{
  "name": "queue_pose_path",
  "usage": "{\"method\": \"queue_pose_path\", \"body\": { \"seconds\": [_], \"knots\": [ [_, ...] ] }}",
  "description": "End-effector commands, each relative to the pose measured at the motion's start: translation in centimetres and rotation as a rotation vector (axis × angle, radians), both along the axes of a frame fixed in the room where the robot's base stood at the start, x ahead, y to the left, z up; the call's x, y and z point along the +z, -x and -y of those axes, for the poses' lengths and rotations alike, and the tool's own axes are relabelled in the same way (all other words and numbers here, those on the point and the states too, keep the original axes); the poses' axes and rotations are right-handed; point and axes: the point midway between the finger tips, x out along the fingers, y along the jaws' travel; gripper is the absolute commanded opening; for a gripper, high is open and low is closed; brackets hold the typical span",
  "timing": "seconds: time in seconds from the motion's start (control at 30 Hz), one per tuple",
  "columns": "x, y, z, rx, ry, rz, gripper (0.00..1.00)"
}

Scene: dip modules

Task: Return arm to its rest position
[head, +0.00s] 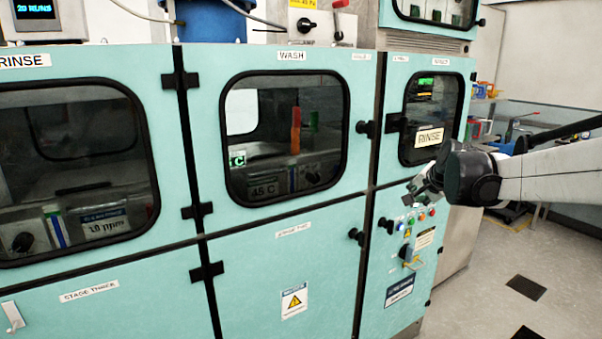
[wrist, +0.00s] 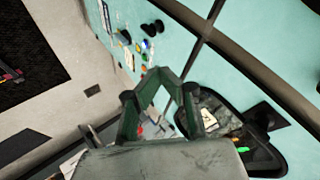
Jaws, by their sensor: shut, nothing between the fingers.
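My gripper (head: 412,193) is at the right in the head view, at the end of my arm coming in from the right edge.
The WASH window (head: 290,135) and its door are closed at the centre. Black latches and knobs (head: 367,128) stick out from the cabinet front. A bench with coloured items (head: 485,92) stands behind my arm. Open floor (head: 500,265) lies at the lower right.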

Motion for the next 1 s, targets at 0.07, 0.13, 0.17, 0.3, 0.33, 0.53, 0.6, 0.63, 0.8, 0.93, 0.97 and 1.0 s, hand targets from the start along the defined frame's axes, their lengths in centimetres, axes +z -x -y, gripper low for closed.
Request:
{"method": "queue_pose_path", "body": {
  "seconds": [0.07,0.13,0.17,0.3,0.33,0.53,0.6,0.63,0.8,0.93,0.97,1.0],
  "knots": [
    [0.7,2.7,-1.4,0.039,0.036,-0.012,0.0],
    [1.0,5.0,-2.5,0.072,0.069,-0.023,0.0],
    [1.2,6.0,-2.9,0.088,0.085,-0.029,0.0],
    [1.5,10.6,-4.8,0.156,0.15,-0.051,0.0],
    [1.5,11.7,-5.2,0.17,0.165,-0.055,0.0],
    [1.0,18.4,-7.4,0.27,0.258,-0.085,0.0],
    [0.6,20.8,-8.1,0.306,0.292,-0.097,0.0],
    [0.3,21.8,-8.3,0.32,0.305,-0.102,0.0],
    [-1.2,27.4,-9.6,0.405,0.383,-0.126,0.0],
    [-2.9,31.5,-10.4,0.47,0.444,-0.144,0.0],
    [-3.3,32.4,-10.5,0.486,0.457,-0.149,0.0],
    [-3.9,33.6,-10.7,0.505,0.474,-0.154,0.0]
  ]
}}
